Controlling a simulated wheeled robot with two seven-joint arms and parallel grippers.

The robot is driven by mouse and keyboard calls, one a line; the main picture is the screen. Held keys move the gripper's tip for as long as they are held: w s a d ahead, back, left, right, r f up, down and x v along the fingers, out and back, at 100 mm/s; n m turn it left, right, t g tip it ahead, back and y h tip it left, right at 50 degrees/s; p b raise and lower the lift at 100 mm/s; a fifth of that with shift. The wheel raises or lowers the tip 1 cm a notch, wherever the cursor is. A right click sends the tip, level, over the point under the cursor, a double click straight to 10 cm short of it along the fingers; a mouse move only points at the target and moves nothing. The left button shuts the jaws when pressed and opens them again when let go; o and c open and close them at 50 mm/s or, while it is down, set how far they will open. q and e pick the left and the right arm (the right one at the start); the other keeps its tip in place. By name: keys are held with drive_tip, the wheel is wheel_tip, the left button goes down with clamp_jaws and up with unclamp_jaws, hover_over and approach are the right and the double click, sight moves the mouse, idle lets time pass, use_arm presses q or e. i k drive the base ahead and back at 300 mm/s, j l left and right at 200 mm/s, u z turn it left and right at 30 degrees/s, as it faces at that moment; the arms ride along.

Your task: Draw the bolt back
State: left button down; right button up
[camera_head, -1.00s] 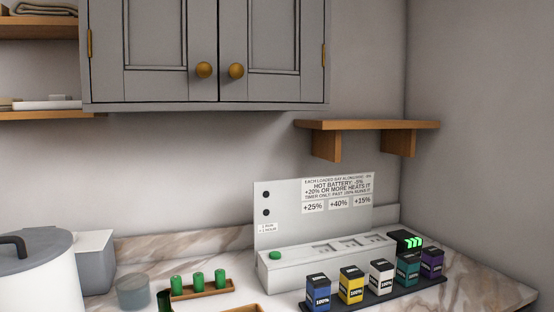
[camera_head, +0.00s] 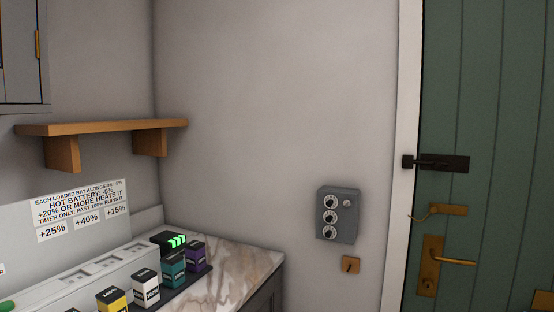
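A black bolt (camera_head: 442,162) is fitted near the left edge of the green plank door (camera_head: 490,80), at the right of the head view. Its left end reaches a small black keeper on the white door frame (camera_head: 402,120), so it appears to span the gap between door and frame. Neither of my grippers shows in the view.
Below the bolt are a brass latch (camera_head: 446,210) and a brass lever handle (camera_head: 455,261). A grey box with dials (camera_head: 338,214) and a small brass plate (camera_head: 351,265) are on the wall. A marble counter (camera_head: 235,262) with several battery blocks stands left, under a wooden shelf (camera_head: 100,127).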

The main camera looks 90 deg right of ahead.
sight(437, 164)
drive_tip(key=z, duration=3.7)
